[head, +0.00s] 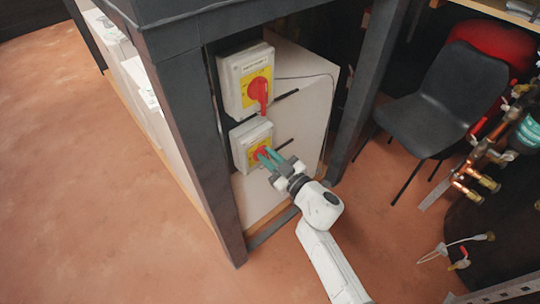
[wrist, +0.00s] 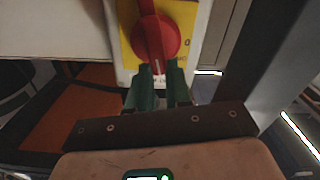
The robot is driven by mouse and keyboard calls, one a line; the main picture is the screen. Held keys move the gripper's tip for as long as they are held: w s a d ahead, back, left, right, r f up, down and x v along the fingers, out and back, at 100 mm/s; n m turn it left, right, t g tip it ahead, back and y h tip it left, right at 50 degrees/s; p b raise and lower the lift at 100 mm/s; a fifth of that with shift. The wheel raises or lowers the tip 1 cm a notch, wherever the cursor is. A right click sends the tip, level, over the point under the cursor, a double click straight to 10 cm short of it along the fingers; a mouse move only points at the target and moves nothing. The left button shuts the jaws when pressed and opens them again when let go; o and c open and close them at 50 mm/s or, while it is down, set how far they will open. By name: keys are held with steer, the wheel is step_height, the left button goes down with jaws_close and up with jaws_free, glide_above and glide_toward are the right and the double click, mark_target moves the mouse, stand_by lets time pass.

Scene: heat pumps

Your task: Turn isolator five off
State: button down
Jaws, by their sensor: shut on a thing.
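Two isolators are mounted one above the other on a pale panel in the head view. The upper isolator (head: 233,98) is a grey box with a yellow plate and a red handle (head: 258,92) pointing down. The lower isolator (head: 241,158) is smaller, also with a yellow plate and a red handle. My gripper (head: 266,157) has its green fingers at that lower handle. In the wrist view the red handle (wrist: 153,32) stands about upright on the yellow plate (wrist: 186,14), its lower end between my green fingertips (wrist: 158,82). I cannot read which isolator is number five.
A dark steel post (head: 195,130) stands close left of the isolators and another (head: 370,85) to the right. A black chair (head: 435,100) and copper pipework with valves (head: 485,150) are at the right. The floor (head: 90,190) at the left is clear.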

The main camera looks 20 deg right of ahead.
mark_target(255, 159)
steer(key=n+b, duration=0.1)
steer(key=n, duration=0.2)
steer(key=a+f+n+b, duration=0.1)
steer(key=n, duration=0.3)
steer(key=a+f+n+b, duration=0.1)
steer(key=n, duration=0.3)
steer(key=shift+s, duration=0.3)
steer(key=shift+f+n+b, duration=0.2)
steer(key=shift+n+b, duration=0.2)
steer(key=shift+n, duration=0.65)
steer(key=shift+f+n+b, duration=0.2)
steer(key=shift+n+b, duration=0.2)
steer(key=shift+n, duration=0.65)
steer(key=c, duration=1)
jaws_free()
steer(key=shift+c, duration=0.2)
steer(key=p+v, duration=0.1)
steer(key=v, duration=1)
steer(key=shift+p, duration=0.4)
steer(key=shift+w, duration=0.1)
